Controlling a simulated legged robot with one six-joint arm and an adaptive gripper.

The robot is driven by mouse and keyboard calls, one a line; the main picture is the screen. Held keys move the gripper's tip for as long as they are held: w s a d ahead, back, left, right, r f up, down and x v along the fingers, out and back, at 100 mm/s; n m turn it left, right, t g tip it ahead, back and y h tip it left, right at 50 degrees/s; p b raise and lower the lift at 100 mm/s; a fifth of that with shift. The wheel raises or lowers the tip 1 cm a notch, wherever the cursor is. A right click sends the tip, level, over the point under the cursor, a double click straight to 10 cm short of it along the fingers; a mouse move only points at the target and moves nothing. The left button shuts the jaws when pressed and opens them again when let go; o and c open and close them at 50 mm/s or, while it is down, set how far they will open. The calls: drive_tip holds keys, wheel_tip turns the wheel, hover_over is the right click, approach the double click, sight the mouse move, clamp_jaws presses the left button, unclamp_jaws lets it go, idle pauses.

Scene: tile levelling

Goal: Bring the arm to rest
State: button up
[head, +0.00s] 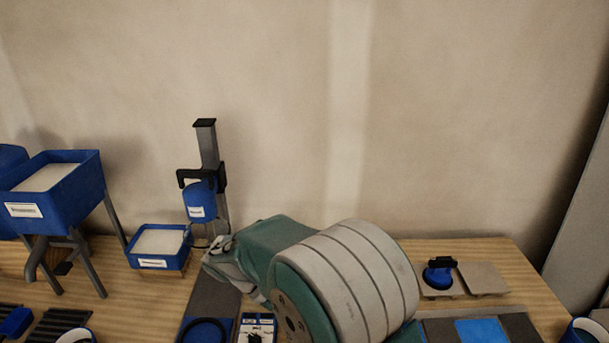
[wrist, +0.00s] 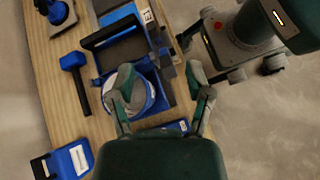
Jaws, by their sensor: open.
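My gripper (wrist: 159,68) shows in the wrist view with its two fingers spread apart and nothing between them. It hangs above the wooden table (wrist: 50,95). The left finger overlaps a round white and blue tub (wrist: 150,97) in the picture; I cannot tell the height between them. In the head view my arm (head: 340,280) fills the lower middle and hides the table behind it. I cannot make out the fingertips clearly there.
A blue mallet (wrist: 75,75) lies left of the tub. Blue bins (head: 60,190) and an upright post (head: 208,150) stand at the left. A suction cup (head: 438,275) rests on a tile at the right. Bare floor (wrist: 270,120) lies beyond the table.

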drive_tip(key=s+d+r+m+t+y, duration=0.7)
drive_tip(key=s+d+r+m+y, duration=0.3)
drive_tip(key=s+d+r+m, duration=0.3)
drive_tip(key=s+d, duration=0.1)
drive_tip(key=d, duration=0.1)
drive_tip(key=shift+s+d+m+t, duration=0.3)
drive_tip(key=shift+d, duration=0.05)
idle(0.6)
